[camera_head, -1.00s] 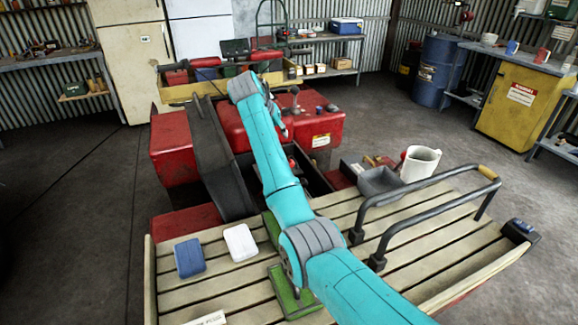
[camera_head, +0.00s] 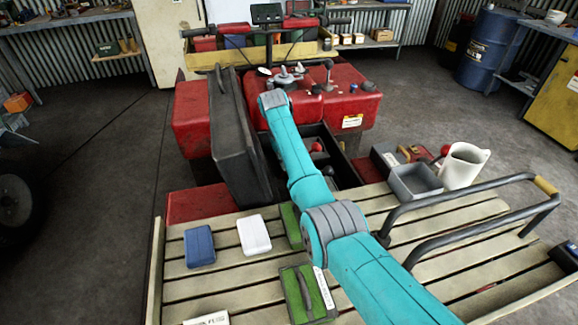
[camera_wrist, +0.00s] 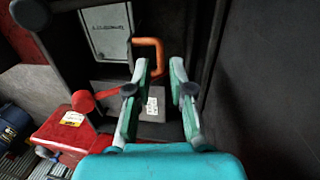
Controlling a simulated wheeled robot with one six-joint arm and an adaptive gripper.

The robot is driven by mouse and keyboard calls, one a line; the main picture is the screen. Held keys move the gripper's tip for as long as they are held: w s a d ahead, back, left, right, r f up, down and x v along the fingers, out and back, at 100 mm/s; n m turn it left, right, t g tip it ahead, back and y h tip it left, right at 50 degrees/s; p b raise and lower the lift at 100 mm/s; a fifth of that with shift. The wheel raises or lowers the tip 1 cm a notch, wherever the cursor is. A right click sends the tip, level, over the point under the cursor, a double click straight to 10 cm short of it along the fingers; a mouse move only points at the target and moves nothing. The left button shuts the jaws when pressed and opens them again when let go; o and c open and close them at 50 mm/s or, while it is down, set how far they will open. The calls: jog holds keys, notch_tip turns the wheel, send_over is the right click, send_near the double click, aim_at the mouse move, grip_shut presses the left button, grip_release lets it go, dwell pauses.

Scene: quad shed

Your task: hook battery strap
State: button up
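An orange loop (camera_wrist: 158,45), perhaps the strap's hook or handle, is just beyond the fingertips. Contact cannot be told. Behind it, a pale grey box face with a label (camera_wrist: 105,32), likely the battery, sits in a dark frame. In the head view, the dark open bay (camera_head: 345,170) lies beside the raised black lid (camera_head: 237,135). My arm reaches over the bay. My gripper, the battery and the strap cannot be made out there.
The slatted rack (camera_head: 215,285) holds a blue box (camera_head: 199,246), a white box (camera_head: 254,235) and green cases. A grey tray (camera_head: 414,182), a white jug (camera_head: 464,165) and a black rail (camera_head: 470,215) stand right of the bay. Red bodywork (camera_head: 345,95) borders it behind.

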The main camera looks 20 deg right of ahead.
jog(key=shift+d+f, duration=0.15)
jog(key=shift+f, duration=0.9)
grip_shut()
jog(key=shift+d, duration=0.1)
